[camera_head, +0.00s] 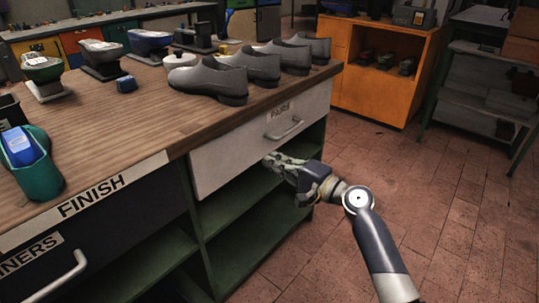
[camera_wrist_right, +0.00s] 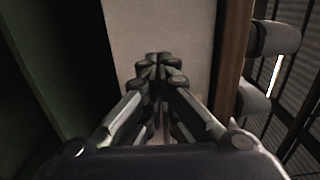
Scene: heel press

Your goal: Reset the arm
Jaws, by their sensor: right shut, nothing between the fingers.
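My right gripper (camera_head: 272,161) is shut and empty in the head view. It is in front of the pale drawer (camera_head: 235,150) of the workbench, just below the drawer's handle (camera_head: 285,130) and apart from it. In the right wrist view the right gripper's fingers (camera_wrist_right: 158,65) meet at the tips, with the pale drawer front (camera_wrist_right: 150,25) beyond them. I cannot tell whether the fingertips touch the drawer front. My left gripper is in neither view.
Several grey shoes (camera_head: 207,80) stand on the wooden worktop (camera_head: 120,130). Open green shelves (camera_head: 245,205) lie below the drawer. An orange cabinet (camera_head: 375,60) and a metal rack (camera_head: 470,85) stand at the back right. The tiled floor (camera_head: 470,220) at the right is clear.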

